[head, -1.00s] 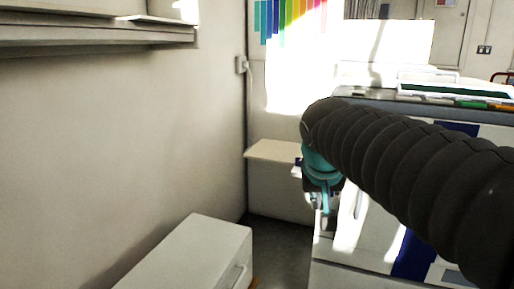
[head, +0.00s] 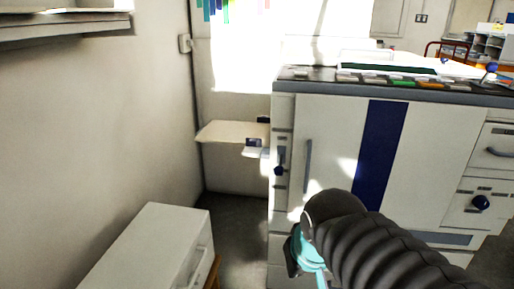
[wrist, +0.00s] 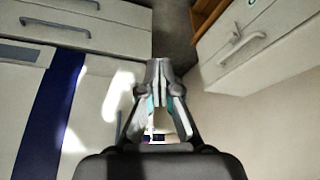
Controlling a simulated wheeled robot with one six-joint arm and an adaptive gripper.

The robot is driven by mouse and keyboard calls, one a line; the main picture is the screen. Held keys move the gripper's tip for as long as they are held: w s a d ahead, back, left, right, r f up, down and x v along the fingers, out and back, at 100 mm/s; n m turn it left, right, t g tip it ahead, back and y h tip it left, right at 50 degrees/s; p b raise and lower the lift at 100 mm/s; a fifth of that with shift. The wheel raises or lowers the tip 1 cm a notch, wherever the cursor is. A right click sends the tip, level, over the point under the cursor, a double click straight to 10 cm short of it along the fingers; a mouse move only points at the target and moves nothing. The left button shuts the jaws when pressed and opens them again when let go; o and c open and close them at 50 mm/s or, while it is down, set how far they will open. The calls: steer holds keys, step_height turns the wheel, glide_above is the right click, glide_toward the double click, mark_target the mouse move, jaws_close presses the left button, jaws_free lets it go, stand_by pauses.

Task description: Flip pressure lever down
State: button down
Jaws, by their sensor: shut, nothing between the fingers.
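A large white machine with a dark blue stripe (head: 380,150) stands at the right in the head view. On its left front edge is a small dark lever with a blue knob (head: 279,169) in a narrow vertical panel. Another blue ball-topped lever (head: 491,68) stands on the top right. I cannot tell for sure which is the pressure lever. My gripper (wrist: 157,67) is shut and empty in the wrist view, its fingertips together over the floor gap beside the machine. In the head view my arm's teal end is low in front of the machine, below the left lever.
A white cabinet (head: 150,245) stands at the lower left. A pale shelf (head: 228,131) juts out behind the machine's left side, and a wall shelf (head: 60,27) is at the upper left. A dark round knob (head: 481,202) is on the machine's right front. Floor (head: 235,215) lies between cabinet and machine.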

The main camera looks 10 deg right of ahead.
steer(key=w+d+r+n, duration=0.1)
steer(key=w+r+n, duration=0.1)
steer(key=w+r, duration=0.35)
steer(key=w+r+n, duration=0.2)
steer(key=w, duration=0.7)
steer(key=w+d+r+n, duration=0.1)
steer(key=w+r+n, duration=0.1)
steer(key=w+r, duration=0.35)
step_height(320, 180, up, 7)
steer(key=n+h, duration=0.1)
steer(key=n, duration=0.4)
glide_above(279, 171)
steer(key=s+a, duration=0.2)
steer(key=s, duration=0.2)
steer(key=w+f, duration=0.1)
steer(key=f, duration=0.3)
steer(key=w+d+f+n, duration=0.1)
steer(key=f, duration=0.4)
steer(key=w+f+n+g+b, duration=0.1)
steer(key=f, duration=0.3)
steer(key=shift+w+d+f, duration=0.25)
steer(key=shift+w+d, duration=0.1)
steer(key=shift+d, duration=0.05)
steer(key=shift+f, duration=1.05)
